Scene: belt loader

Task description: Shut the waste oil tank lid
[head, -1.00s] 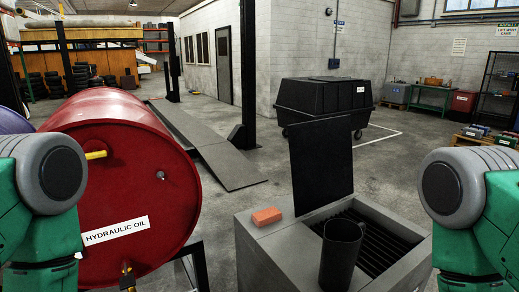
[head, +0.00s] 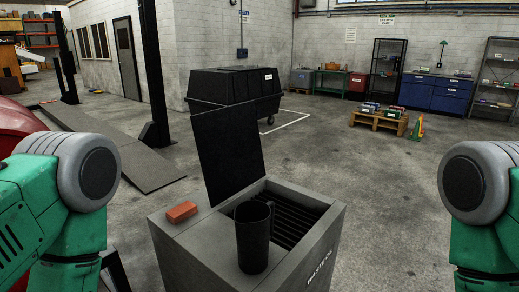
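The grey waste oil tank (head: 190,252) stands in front of me, with "WASTE OIL" lettering on its side. Its dark lid (head: 228,150) is open, standing up and leaning back at the tank's far edge. The opening shows a dark slatted grate (head: 292,226). A black mug-like container (head: 253,240) with a handle stands upright at the near side of the opening; whether its base rests on the rim or the grate is unclear. An orange-red brick (head: 182,211) lies on the tank top, left of the lid. Only my upper arm parts show at both sides; neither gripper is visible.
A black wheeled bin (head: 234,88) stands behind the tank. A ramp (head: 140,165) lies at left. A pallet with boxes (head: 378,120) and a cone (head: 417,128) are far right. The floor right of the tank is clear.

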